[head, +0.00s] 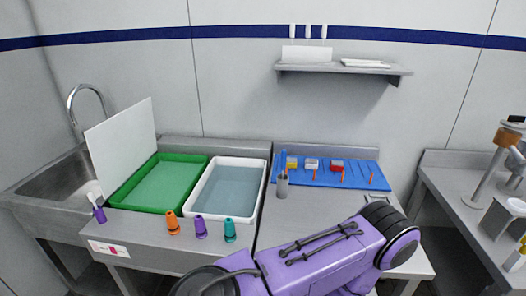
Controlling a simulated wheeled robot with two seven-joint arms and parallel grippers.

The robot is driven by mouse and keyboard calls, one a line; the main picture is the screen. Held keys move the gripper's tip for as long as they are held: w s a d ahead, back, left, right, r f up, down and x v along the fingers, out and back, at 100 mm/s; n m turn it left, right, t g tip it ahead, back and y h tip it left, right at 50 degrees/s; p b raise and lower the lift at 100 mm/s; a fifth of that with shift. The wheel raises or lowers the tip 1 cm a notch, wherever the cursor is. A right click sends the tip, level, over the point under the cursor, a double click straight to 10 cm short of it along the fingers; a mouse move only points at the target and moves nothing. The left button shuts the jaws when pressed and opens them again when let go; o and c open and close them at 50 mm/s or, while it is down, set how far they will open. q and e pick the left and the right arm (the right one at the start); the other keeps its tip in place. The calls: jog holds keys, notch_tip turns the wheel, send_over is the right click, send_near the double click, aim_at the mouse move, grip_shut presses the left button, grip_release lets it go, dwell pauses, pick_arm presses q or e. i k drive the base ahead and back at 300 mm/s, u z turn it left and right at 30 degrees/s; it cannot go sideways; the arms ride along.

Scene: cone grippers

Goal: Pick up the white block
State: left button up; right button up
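A small white block (311,162) sits on the blue mat (360,180) at the right part of the counter. It is between a yellow block (292,162) on its left and a red block (337,165) on its right. A thin orange piece stands just in front of it. Neither of my grippers shows in the head view. A purple and black arm link of mine crosses the bottom centre, in front of the counter and well short of the mat.
Orange (172,224), purple (201,228) and teal (230,231) cones stand along the front edge. A grey cup (282,187) stands at the mat's left front. Green (118,199) and white (262,172) trays lie left. A shelf (345,69) hangs above.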

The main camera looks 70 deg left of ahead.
aim_at(311, 163)
jog(key=u, duration=1.2)
jog(key=i, duration=0.25)
